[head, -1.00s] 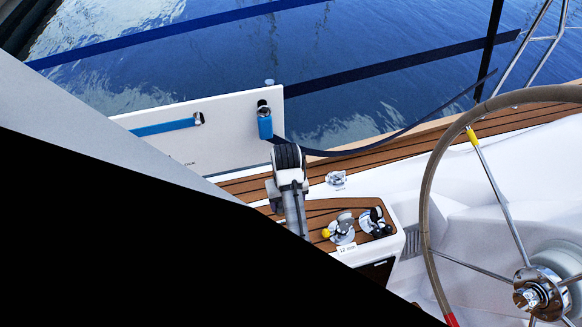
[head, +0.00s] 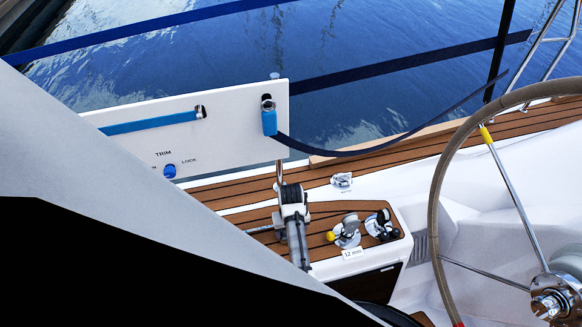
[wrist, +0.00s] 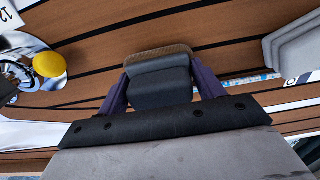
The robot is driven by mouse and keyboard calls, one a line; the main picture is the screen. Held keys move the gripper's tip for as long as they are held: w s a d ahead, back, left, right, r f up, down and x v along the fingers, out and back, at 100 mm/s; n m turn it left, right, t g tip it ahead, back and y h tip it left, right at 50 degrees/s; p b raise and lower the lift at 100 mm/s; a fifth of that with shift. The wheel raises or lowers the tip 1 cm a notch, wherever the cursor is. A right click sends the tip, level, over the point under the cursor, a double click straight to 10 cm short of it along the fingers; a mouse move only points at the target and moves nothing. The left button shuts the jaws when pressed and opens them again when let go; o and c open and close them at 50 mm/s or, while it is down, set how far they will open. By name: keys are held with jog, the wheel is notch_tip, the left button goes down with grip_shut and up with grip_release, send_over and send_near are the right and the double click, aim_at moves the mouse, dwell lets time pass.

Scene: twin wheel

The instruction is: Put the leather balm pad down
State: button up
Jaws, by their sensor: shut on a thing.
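In the wrist view the leather balm pad (wrist: 160,84) is a small dark grey block with a tan edge. My gripper (wrist: 160,88) is shut on it, with a purple finger against each side. Brown planked teak (wrist: 95,45) lies beneath the pad. I cannot tell whether the pad touches the teak or hangs above it. In the head view a grey-and-white jointed piece with a black ribbed top (head: 292,200) stands over the teak, seemingly the end of my arm. The pad cannot be made out there.
A yellow knob (head: 331,237) on metal deck fittings is close by and also shows in the wrist view (wrist: 49,64). A "12 mm" label (head: 355,253) is below it. A white panel (head: 230,125) stands behind, and a steering wheel (head: 438,190) is at right.

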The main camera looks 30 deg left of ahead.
jog(key=shift+f, duration=0.75)
jog(key=shift+f, duration=0.15)
jog(key=o, duration=1.1)
jog(key=shift+c, duration=0.2)
notch_tip(320, 180, up, 12)
jog(key=shift+r+b, duration=0.2)
jog(key=shift+b, duration=0.25)
